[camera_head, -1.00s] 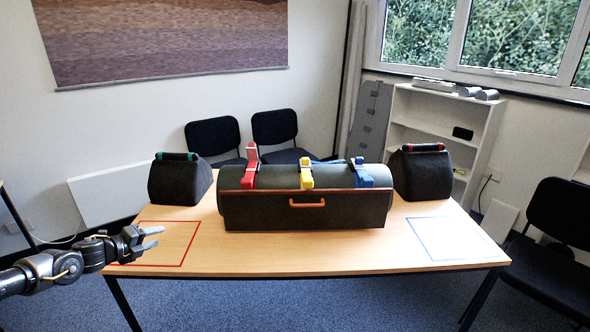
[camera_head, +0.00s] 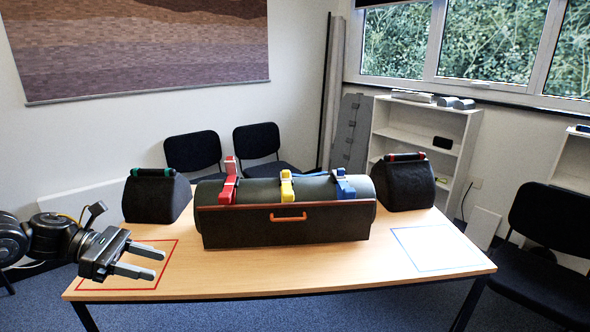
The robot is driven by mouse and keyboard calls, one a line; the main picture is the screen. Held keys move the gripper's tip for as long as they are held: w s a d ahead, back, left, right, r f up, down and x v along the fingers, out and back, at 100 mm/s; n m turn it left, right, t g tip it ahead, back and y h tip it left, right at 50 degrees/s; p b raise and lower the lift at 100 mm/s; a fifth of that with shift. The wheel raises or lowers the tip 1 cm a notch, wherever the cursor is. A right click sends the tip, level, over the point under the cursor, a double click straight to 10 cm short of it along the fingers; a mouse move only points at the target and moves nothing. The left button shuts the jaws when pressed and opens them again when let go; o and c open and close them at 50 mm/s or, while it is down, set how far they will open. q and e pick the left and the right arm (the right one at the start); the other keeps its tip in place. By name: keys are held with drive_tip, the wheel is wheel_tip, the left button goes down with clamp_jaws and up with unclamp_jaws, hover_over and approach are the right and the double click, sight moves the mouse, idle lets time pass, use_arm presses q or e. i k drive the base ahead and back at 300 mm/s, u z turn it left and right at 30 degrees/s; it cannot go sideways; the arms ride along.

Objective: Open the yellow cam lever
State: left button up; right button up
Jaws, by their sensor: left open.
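The yellow cam lever (camera_head: 287,187) sits on top of the dark green roll (camera_head: 258,190), at the middle of its length. It looks folded down over the roll's front, though it is small in view. A red lever (camera_head: 229,184) stands to its left with its upper part raised. A blue lever (camera_head: 345,186) is to its right. My left gripper (camera_head: 152,264) is open and empty over the table's left part, well left of and nearer than the yellow lever. Its two fingers point right. My right gripper is out of view.
The roll lies behind a dark front panel with an orange handle (camera_head: 288,217) on the wooden table (camera_head: 330,275). Dark bags with a green grip (camera_head: 155,200) and a red grip (camera_head: 404,185) flank it. A red outline (camera_head: 165,278) and a blue outline (camera_head: 437,247) mark the tabletop.

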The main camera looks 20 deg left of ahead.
sight(285, 175)
drive_tip(key=u, duration=0.05)
drive_tip(key=i, duration=1.9)
